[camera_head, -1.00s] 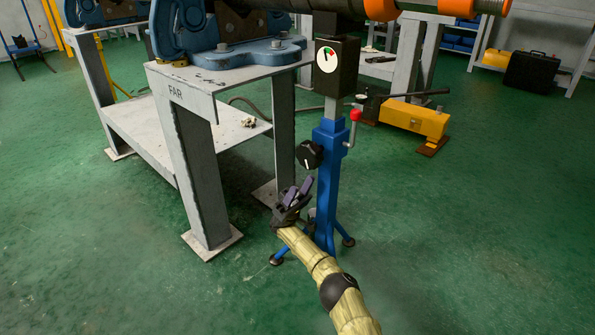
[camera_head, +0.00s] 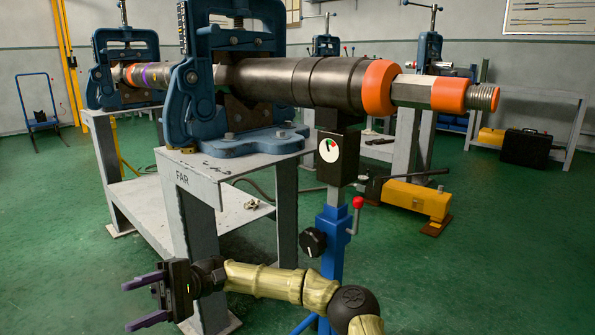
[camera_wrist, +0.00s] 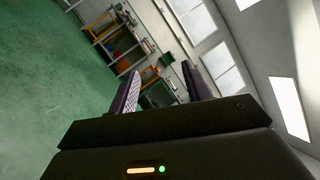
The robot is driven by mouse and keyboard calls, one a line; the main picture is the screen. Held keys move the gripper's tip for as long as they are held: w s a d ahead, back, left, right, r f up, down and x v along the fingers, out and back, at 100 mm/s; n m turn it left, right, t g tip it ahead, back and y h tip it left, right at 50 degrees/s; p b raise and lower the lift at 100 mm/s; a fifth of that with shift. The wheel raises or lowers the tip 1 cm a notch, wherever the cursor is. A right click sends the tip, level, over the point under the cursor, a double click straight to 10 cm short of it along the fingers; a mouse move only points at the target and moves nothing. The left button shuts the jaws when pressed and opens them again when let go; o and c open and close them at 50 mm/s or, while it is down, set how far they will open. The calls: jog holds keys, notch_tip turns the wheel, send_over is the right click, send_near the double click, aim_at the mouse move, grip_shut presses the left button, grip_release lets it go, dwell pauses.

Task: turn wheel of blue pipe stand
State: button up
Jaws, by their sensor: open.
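The blue pipe stand (camera_head: 333,236) stands right of centre in the head view, under the dark pipe (camera_head: 300,82). A black knob with a white mark, its wheel (camera_head: 313,241), sits on the left side of the blue column. A red-tipped lever (camera_head: 357,204) is on the right side, and a dial gauge (camera_head: 330,149) is above. My gripper (camera_head: 145,300) is at the lower left, left of the stand and well apart from the wheel. Its purple fingers are spread, empty and pointing left. In the wrist view my gripper (camera_wrist: 160,88) is also open, with nothing between the fingers.
A grey table marked FAR (camera_head: 205,167) carries a blue vise (camera_head: 236,75) clamping the pipe. Its front leg is close behind my gripper. A yellow pump (camera_head: 415,197) with a long handle lies right of the stand. Green floor is clear at lower right.

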jog(key=s+f+m+t+h, duration=0.1)
jog(key=s+f+m+t, duration=0.1)
jog(key=s+f+t, duration=0.3)
jog(key=s+f+m+t+h, duration=0.1)
jog(key=s+f+m+t, duration=0.1)
jog(key=f, duration=0.4)
jog(key=w+d+f+m+t+h, duration=0.25)
jog(key=d+f+t, duration=0.35)
jog(key=d+f, duration=0.35)
jog(key=w+d+f+m+t+h, duration=0.1)
jog(key=w+d+t, duration=0.15)
jog(key=d, duration=0.45)
jog(key=w+d+f+t+h, duration=0.1)
jog(key=d+t, duration=0.2)
jog(key=d, duration=0.5)
jog(key=s+d+r+m+t+h, duration=0.1)
jog(key=s+d+r+t, duration=0.1)
jog(key=d, duration=0.6)
jog(key=s+d+r+m+t+h, duration=0.1)
jog(key=d+m+t+h, duration=0.15)
jog(key=d, duration=0.65)
notch_tip(320, 180, up, 70)
jog(key=n+p, duration=0.1)
jog(key=p, duration=6.8)
jog(key=shift+y+p, duration=0.35)
jog(key=shift+y, duration=0.05)
jog(key=shift+f, duration=0.1)
